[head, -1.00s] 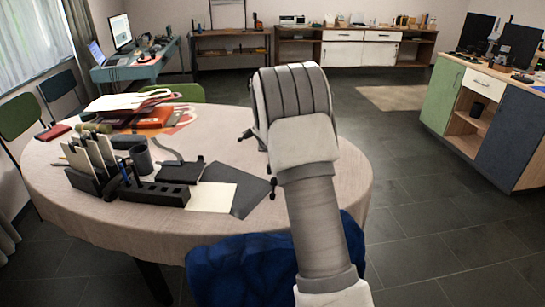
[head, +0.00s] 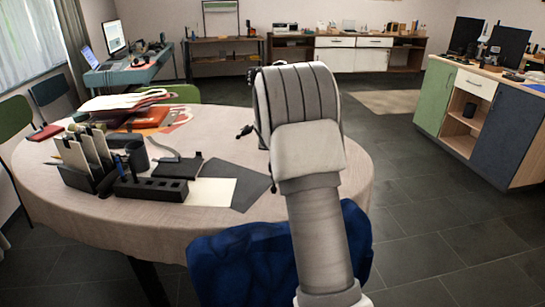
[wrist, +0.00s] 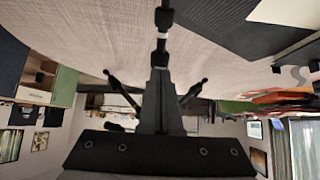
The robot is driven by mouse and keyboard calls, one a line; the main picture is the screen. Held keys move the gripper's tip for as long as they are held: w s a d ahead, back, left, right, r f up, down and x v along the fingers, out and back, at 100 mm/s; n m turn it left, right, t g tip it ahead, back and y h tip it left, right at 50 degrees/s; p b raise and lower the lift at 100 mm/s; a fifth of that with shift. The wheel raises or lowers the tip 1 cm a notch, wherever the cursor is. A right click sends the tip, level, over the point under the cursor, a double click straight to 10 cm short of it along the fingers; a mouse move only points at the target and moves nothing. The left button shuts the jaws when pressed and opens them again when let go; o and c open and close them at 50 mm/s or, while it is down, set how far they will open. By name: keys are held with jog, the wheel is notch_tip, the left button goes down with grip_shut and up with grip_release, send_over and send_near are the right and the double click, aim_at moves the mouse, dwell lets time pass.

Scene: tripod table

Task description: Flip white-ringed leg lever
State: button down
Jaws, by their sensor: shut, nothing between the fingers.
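The tripod is mostly hidden behind my arm in the head view; only small black ends show, one left of the arm (head: 244,132). In the wrist view a black leg runs down from the top centre, with a narrow white ring (wrist: 162,35) and a black joint block (wrist: 160,57) just below it. Two other black tripod parts stick out at left (wrist: 120,84) and right (wrist: 194,92). My gripper (wrist: 160,76) is shut and empty, its tips at or very near the block. I cannot tell whether they touch. The lever's position is unclear.
The round cloth-covered table (head: 75,218) carries a black organiser (head: 150,188), dark and pale sheets (head: 236,185), and folders at the back left. A blue chair (head: 235,268) stands at the near edge. Open floor lies to the right.

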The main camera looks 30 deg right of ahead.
jog(key=shift+s+a+f+b, duration=0.15)
jog(key=shift+s+f+b, duration=0.15)
jog(key=shift+f+b, duration=0.6)
jog(key=shift+s+a+f+b, duration=0.15)
jog(key=shift+s+f+b, duration=0.1)
jog(key=shift+f+b, duration=0.6)
jog(key=shift+r, duration=0.25)
jog(key=shift+w+d+r, duration=0.1)
jog(key=shift+w+r, duration=0.05)
jog(key=shift+w+d+r+p, duration=0.3)
jog(key=shift+w+p, duration=0.15)
jog(key=shift+p, duration=0.15)
jog(key=shift+r, duration=0.2)
jog(key=s+a+p, duration=0.1)
jog(key=s+a, duration=0.5)
jog(key=s, duration=0.4)
jog(key=shift+f, duration=0.3)
